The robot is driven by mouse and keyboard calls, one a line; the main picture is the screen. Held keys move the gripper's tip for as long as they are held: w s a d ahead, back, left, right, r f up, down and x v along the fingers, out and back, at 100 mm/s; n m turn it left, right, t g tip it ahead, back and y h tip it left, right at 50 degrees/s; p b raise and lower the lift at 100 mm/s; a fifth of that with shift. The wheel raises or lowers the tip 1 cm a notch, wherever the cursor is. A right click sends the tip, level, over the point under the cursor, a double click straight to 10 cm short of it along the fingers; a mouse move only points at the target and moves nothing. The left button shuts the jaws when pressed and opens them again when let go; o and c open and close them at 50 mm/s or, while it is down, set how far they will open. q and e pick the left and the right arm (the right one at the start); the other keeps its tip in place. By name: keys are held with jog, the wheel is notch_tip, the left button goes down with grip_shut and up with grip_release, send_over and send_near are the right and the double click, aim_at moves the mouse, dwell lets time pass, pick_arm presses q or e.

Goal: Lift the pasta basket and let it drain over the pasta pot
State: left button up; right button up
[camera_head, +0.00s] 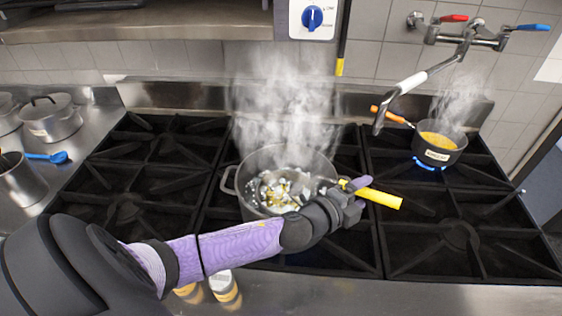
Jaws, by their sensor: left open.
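The pasta pot (228,181) is a large steel pot on the middle of the stove, with thick steam rising from it. Inside it I see pale and yellow contents in bubbling water; the pasta basket's mesh is hard to make out. A yellow handle (383,198), seemingly the basket's, sticks out to the right past the pot's rim. My left gripper (355,196) is open around or right beside the inner end of this handle, at the pot's right front edge. My forearm and hand hide the pot's front. My right gripper is out of view.
A small dark pot (440,157) with yellow food and an orange handle steams over a blue flame at the right rear. A pot-filler tap (430,72) hangs above the stove. Lidded pots (52,124) stand at the left. Shaker jars (224,287) stand at the front edge.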

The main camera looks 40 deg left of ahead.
pick_arm(q)
jog(key=shift+x, duration=1)
grip_shut()
dwell(0.6)
